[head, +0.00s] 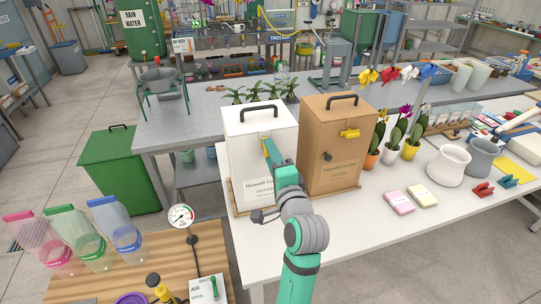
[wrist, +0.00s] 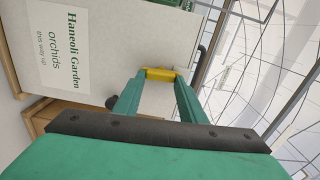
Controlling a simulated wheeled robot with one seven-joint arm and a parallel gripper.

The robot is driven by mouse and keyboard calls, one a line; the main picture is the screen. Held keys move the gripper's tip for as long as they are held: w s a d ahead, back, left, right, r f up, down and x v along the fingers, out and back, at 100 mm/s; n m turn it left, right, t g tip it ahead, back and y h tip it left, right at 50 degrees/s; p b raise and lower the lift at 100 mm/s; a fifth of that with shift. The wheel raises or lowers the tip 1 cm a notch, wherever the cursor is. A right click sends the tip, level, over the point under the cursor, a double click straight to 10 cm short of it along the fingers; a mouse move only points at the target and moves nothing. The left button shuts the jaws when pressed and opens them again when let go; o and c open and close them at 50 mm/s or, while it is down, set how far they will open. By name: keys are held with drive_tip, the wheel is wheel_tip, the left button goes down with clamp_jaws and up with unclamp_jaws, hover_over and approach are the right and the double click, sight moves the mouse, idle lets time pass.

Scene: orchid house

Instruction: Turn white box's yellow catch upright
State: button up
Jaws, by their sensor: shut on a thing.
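The white box (head: 245,165) stands upright on the white table, with a black handle on its lid. Its front also shows in the wrist view (wrist: 110,35), turned sideways, with the box's top toward the right. My gripper (head: 268,147) is at the upper front of the white box. In the wrist view its two green fingers (wrist: 160,78) are closed on the yellow catch (wrist: 160,73), which fills the gap between the fingertips. In the head view my gripper largely hides this catch, so I cannot tell its exact tilt.
A brown box (head: 345,165) with its own yellow catch (head: 349,133) lying level stands close on the right. Potted orchids (head: 391,152) stand beyond it. Pink and cream packs (head: 398,201) lie on the table. A gauge (head: 181,217) stands on the wooden table at left.

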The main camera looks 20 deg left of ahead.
drive_tip(key=shift+m, duration=0.4)
drive_tip(key=o, duration=1.1)
drive_tip(key=shift+c, duration=0.2)
drive_tip(key=v, duration=1)
drive_tip(key=shift+s+d, duration=0.25)
drive_tip(key=shift+s, duration=0.1)
